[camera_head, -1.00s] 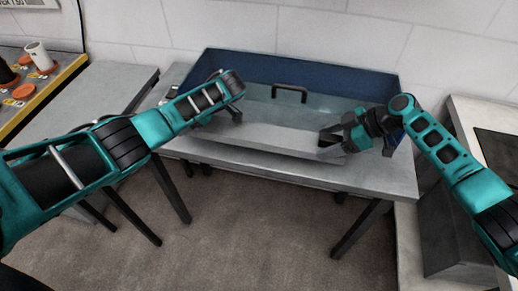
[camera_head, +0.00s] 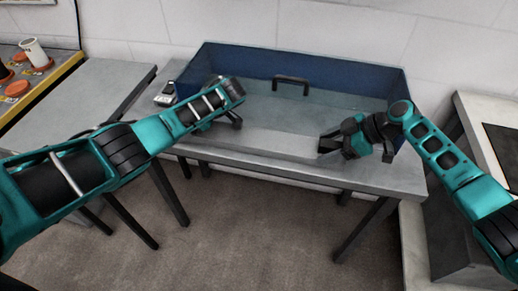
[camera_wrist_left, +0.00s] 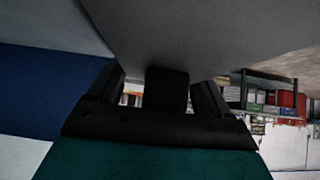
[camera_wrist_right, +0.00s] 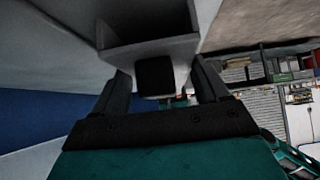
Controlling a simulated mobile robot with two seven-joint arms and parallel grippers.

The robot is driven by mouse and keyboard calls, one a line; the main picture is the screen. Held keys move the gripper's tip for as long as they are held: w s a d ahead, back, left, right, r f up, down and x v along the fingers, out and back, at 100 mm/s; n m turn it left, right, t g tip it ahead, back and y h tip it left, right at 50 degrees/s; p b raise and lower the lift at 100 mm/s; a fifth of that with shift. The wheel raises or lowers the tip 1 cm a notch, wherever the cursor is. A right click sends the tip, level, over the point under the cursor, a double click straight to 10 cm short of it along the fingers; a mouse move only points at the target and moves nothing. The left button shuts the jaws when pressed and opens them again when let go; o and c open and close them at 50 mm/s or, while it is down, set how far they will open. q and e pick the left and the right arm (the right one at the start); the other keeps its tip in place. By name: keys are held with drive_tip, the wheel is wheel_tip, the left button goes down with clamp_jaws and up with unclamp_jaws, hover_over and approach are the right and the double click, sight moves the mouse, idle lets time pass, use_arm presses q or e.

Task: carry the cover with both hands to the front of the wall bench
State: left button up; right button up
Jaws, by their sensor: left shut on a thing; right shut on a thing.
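The cover (camera_head: 300,58) is a wide, box-like shape with dark blue sides and a pale, see-through middle. It is over the grey wall bench (camera_head: 390,178); I cannot tell whether it touches the top. A black handle (camera_head: 291,80) shows on it. My left gripper (camera_head: 236,118) is at its front left, partly hidden by my own wrist. My right gripper (camera_head: 328,146) is at its front right. Both are shut on the cover. In the left wrist view, a black piece (camera_wrist_left: 167,88) sits between the fingers; a similar piece (camera_wrist_right: 155,76) shows in the right wrist view.
A small device (camera_head: 165,94) lies on the bench left of the cover. Another grey table (camera_head: 95,92) and a yellow-edged table (camera_head: 60,72) with a white cup (camera_head: 36,52) stand left. A white counter (camera_head: 475,110) stands right. The tiled wall (camera_head: 345,25) is close behind.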

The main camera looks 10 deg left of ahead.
sight(229, 133)
use_arm(q)
drive_tip(key=o, duration=1.4)
drive_tip(key=shift+f, duration=0.1)
use_arm(e)
drive_tip(key=o, duration=1.5)
drive_tip(key=shift+f, duration=0.1)
use_arm(q)
drive_tip(key=shift+d+r, duration=0.25)
drive_tip(key=shift+d, duration=0.05)
drive_tip(key=v, duration=0.2)
drive_tip(key=shift+d+r, duration=0.15)
drive_tip(key=shift+d, duration=0.3)
drive_tip(key=d, duration=1.1)
drive_tip(key=shift+d, duration=0.1)
use_arm(e)
drive_tip(key=shift+d+r, duration=0.2)
drive_tip(key=d, duration=1.2)
drive_tip(key=shift+d+r, duration=0.2)
drive_tip(key=shift+d, duration=0.05)
